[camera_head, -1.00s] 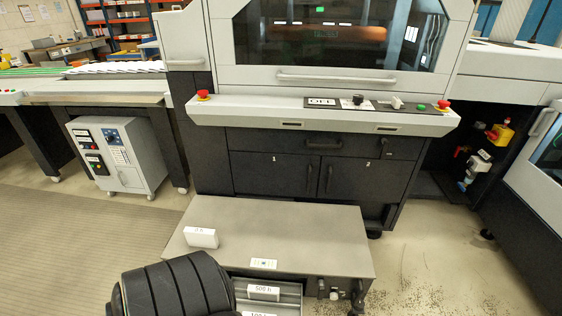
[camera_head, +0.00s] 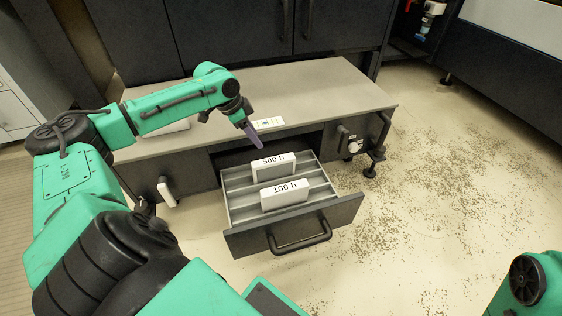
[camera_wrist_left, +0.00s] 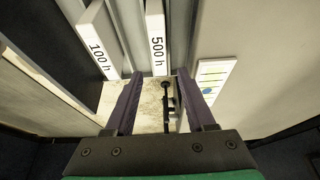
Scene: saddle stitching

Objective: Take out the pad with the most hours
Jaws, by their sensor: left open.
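An open drawer (camera_head: 345,212) under the low bench holds two white pads. The pad marked 500 h (camera_head: 288,173) stands in the rear part, and the pad marked 100 h (camera_head: 285,202) stands nearer the drawer front. My left gripper (camera_head: 252,134) is above the back of the drawer, tilted downward, open and empty. In the left wrist view its purple fingers (camera_wrist_left: 160,76) are spread, with the 500 h pad (camera_wrist_left: 155,40) ahead between their lines and the 100 h pad (camera_wrist_left: 97,42) to the left. My right gripper is not in view.
The low bench (camera_head: 330,88) has a label card (camera_head: 267,123) near its front edge. A white block (camera_head: 178,127) on the bench is mostly hidden behind my left arm. Knobs and a black handle are right of the drawer. Speckled floor (camera_head: 440,200) is clear there.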

